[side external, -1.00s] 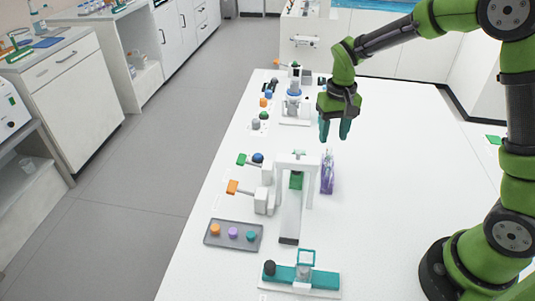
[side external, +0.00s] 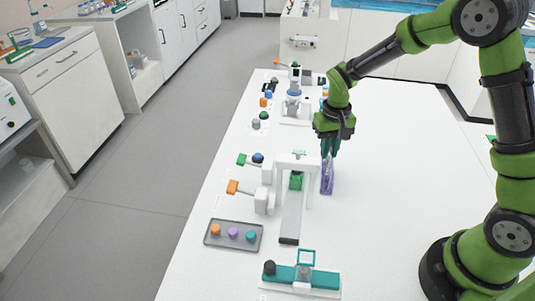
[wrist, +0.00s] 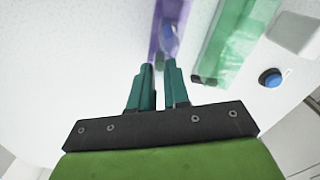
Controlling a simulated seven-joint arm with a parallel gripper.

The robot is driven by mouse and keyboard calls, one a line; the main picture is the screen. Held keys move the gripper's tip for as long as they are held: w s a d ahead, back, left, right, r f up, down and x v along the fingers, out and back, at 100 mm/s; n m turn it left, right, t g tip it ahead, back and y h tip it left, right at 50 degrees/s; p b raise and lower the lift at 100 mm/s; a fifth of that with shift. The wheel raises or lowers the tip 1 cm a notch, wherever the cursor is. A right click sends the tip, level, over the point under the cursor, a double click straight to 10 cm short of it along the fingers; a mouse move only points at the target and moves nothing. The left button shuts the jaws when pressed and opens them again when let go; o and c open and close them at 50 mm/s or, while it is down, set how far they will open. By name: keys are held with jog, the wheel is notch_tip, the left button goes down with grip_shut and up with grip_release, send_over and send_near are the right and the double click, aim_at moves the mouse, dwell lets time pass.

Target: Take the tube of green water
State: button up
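A green translucent block (side external: 296,181) stands under the white gantry in the side view. The wrist view shows a green translucent strip (wrist: 235,42) to the right of my fingers. I cannot make out a separate tube of green water. My gripper (side external: 329,152) points down at the top of the purple holder. Its teal fingers (wrist: 159,68) have a narrow gap; whether they hold anything is unclear.
The white gantry (side external: 298,159) stands close on the left. A grey tray (side external: 233,236) with orange, purple and teal caps lies at the front left. A teal device (side external: 302,275) sits at the front. The table's right side is clear.

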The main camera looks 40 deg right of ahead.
grip_shut()
jog(key=shift+r, duration=0.1)
notch_tip(320, 180, up, 10)
jog(key=shift+f, duration=0.1)
